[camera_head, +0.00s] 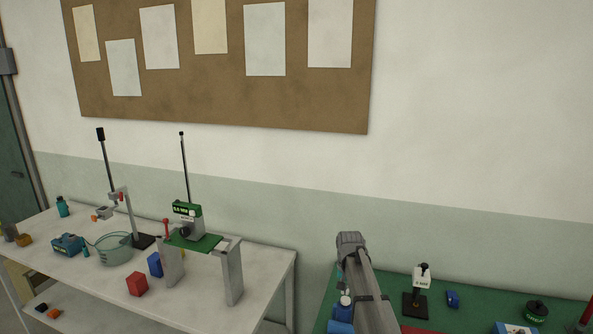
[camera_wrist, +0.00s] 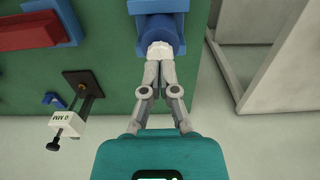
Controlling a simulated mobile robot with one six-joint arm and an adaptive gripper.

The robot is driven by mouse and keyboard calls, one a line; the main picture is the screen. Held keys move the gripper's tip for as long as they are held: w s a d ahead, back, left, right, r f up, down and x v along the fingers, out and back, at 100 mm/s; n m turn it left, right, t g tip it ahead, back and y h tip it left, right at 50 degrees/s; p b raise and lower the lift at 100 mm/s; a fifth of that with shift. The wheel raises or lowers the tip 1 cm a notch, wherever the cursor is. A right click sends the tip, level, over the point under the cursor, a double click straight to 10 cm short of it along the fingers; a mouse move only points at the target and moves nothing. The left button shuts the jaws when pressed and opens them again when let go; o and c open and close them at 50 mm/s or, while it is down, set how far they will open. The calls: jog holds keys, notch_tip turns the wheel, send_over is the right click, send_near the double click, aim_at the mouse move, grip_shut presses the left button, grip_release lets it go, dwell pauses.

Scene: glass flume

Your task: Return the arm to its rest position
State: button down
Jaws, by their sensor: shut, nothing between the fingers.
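My gripper (camera_wrist: 160,68) is shut in the wrist view, with its two pale fingers together and nothing between them. Its fingertips overlap, in the picture, the white top of a blue object (camera_wrist: 154,27); whether they touch it I cannot tell. In the head view my arm rises at the lower middle over the left end of the green bench, and the gripper itself cannot be made out there.
The green bench (camera_head: 455,278) holds a small black-based stand (camera_head: 416,303), a blue block (camera_head: 453,299) and a dark green round item (camera_head: 536,312). A white table (camera_head: 210,313) with lab gear stands left, across a gap. The wall above is clear except the corkboard (camera_head: 220,85).

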jog(key=s+f+n+b, duration=0.1)
jog(key=s+f+b, duration=0.1)
jog(key=s, duration=1.1)
jog(key=s+f+n+b, duration=0.2)
jog(key=s, duration=1.1)
jog(key=shift+s+d+f+n, duration=0.25)
jog(key=shift+d+n, duration=0.05)
jog(key=shift+d, duration=0.05)
